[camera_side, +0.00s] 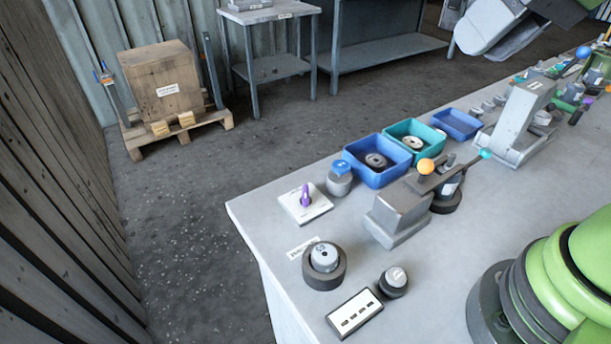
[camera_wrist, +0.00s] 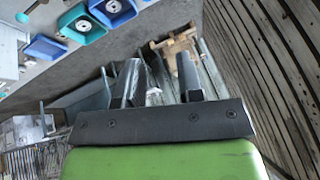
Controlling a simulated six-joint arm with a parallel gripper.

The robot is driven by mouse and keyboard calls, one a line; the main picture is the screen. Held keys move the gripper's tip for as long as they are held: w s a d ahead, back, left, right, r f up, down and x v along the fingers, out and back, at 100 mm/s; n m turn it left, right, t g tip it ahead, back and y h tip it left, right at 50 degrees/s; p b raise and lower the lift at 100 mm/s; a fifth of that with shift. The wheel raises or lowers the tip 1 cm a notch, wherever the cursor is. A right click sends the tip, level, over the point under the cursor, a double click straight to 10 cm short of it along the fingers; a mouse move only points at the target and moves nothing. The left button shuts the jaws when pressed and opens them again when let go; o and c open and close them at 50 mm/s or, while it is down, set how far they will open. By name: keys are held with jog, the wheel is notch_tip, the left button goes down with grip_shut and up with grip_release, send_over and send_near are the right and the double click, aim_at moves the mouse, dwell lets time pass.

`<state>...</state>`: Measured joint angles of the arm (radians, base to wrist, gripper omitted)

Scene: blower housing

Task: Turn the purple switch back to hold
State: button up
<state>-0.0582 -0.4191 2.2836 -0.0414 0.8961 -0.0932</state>
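The purple switch (camera_side: 305,195) is a knob on a pale square plate (camera_side: 300,206) near the far left edge of the grey workbench, in the side view. Its handle appears roughly upright in the picture; the small marks on the plate cannot be read. My gripper (camera_wrist: 158,78) shows in the wrist view with two dark fingers apart and nothing between them. It is well away from the switch, which I do not see in the wrist view.
Right of the switch stand a grey canister with blue top (camera_side: 340,180), a blue bin (camera_side: 377,175), a teal bin (camera_side: 414,148) and a lever clamp (camera_side: 398,215). A dark round fixture (camera_side: 324,268) and slotted block (camera_side: 354,314) are nearer. Bare bench lies left of the switch.

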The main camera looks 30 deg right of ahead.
jog(key=w+a+f+n+g, duration=0.2)
jog(key=w+f+n, duration=0.15)
jog(key=w, duration=0.55)
jog(key=n+g+h, duration=0.1)
jog(key=n+g, duration=0.2)
jog(key=n, duration=0.1)
send_near(306, 190)
jog(key=shift+n+g+h, duration=0.4)
jog(key=shift+n+h, duration=0.1)
jog(key=shift+n, duration=0.35)
jog(key=f, duration=0.4)
jog(key=a+f, duration=0.1)
jog(key=f, duration=0.1)
jog(key=shift+w+f, duration=0.2)
jog(key=shift+w, duration=0.15)
notch_tip(306, 190, down, 3)
jog(key=shift+r, duration=0.25)
jog(key=m, duration=0.6)
jog(key=shift+s, duration=0.1)
jog(key=m, duration=0.3)
jog(key=shift+m, duration=0.3)
jog(key=m, duration=0.4)
jog(key=shift+f, duration=0.65)
